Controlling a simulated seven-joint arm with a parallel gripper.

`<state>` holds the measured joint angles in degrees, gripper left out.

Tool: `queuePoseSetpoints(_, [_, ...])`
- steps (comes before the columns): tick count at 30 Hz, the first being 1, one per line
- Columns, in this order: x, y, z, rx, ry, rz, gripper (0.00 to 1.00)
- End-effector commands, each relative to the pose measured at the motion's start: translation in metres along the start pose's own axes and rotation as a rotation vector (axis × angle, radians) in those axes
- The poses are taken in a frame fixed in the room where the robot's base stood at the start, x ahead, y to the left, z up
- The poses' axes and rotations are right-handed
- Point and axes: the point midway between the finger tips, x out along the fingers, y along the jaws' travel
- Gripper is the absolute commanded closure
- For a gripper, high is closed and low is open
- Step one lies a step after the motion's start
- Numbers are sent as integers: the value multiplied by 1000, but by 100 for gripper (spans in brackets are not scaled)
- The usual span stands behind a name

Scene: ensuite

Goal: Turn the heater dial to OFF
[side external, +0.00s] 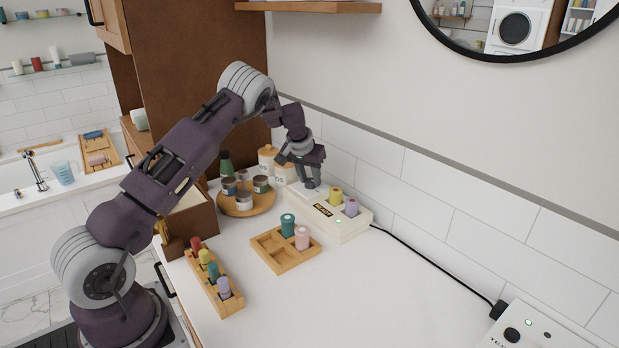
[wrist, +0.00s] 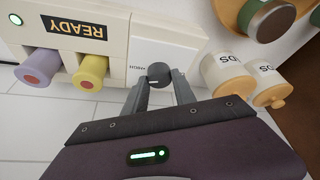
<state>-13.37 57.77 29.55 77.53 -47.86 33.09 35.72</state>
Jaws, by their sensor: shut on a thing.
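The heater (side external: 327,222) is a cream box against the tiled wall, and it also shows in the wrist view (wrist: 119,51). It bears a dark READY label and a lit green lamp. Its dial (wrist: 158,73) is a dark round knob at one end, with a small pale mark and partly readable lettering beside it. My gripper (wrist: 158,80) is shut on the dial, one finger on either side. In the side view my gripper (side external: 312,184) is over the heater's far end and hides the dial. I cannot tell which setting the dial points to.
Yellow (wrist: 90,73) and purple (wrist: 42,68) cartridges stand in the heater. Cream canisters (wrist: 228,72) are close beside my gripper. A wooden tray (side external: 270,251) with teal and pink cartridges lies in front. The counter's middle right is clear except for a black cable (side external: 436,264).

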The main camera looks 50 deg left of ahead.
Motion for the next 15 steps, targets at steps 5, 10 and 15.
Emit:
queuePoseSetpoints(5, [0, 2, 0, -144, -1, -64, 100])
queuePoseSetpoints(10, [0, 2, 0, -293, -1, -127, 100])
queuePoseSetpoints(15, [1, 3, 0, -442, -1, -189, 100])
